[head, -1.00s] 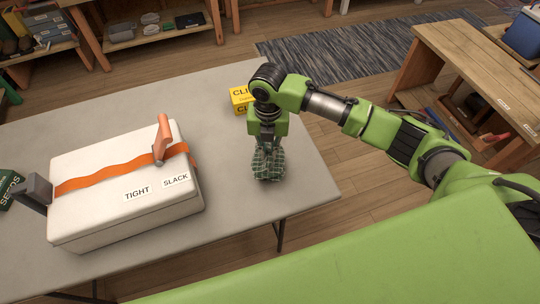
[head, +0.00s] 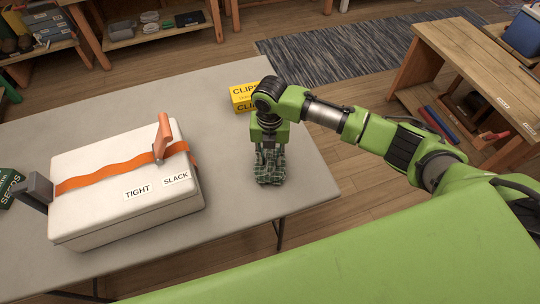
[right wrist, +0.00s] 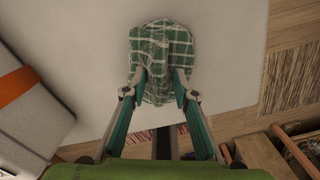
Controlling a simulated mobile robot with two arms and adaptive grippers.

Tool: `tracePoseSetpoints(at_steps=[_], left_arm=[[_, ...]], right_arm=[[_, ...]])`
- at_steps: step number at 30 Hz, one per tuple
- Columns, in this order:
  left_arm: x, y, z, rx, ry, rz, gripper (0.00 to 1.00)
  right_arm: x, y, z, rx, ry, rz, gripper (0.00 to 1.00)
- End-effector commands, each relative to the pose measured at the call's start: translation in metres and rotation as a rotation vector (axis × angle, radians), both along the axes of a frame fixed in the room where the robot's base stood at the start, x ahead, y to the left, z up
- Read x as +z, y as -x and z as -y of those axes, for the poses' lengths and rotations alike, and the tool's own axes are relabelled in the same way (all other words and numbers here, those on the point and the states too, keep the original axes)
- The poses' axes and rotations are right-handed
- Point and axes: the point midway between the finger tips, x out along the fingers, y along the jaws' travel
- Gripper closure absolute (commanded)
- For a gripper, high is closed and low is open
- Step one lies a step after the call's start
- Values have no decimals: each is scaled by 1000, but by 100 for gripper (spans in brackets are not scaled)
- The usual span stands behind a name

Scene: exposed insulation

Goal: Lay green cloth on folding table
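The green cloth (head: 270,172) is a bunched bundle with a white check pattern, at the right end of the grey folding table (head: 225,200). My right gripper (head: 269,160) points down from above with the cloth at its fingertips. In the right wrist view, the cloth (right wrist: 162,55) bulges between and beyond the two fingers of the right gripper (right wrist: 162,84), which are closed on its sides. The cloth is over or on the tabletop; whether its underside touches is hard to tell. My left gripper is not in view.
A white box (head: 100,215) with an orange strap and TIGHT and SLACK labels stands left of the cloth. A yellow CLIPS box (head: 243,97) sits behind the gripper at the table's far edge. Bare tabletop lies between the white box and the cloth. The table's right edge is close.

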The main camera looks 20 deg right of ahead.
Motion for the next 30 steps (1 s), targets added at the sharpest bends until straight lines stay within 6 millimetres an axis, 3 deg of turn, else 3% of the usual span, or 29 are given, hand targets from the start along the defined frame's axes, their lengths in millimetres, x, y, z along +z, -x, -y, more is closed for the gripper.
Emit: tracePoseSetpoints(at_steps=[7,21,30], left_arm=[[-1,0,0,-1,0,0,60],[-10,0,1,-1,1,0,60],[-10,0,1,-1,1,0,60]], right_arm=[[17,-2,0,0,-1,5,73],[108,-1,0,0,-1,4,73],[123,0,0,-1,-1,0,73]])
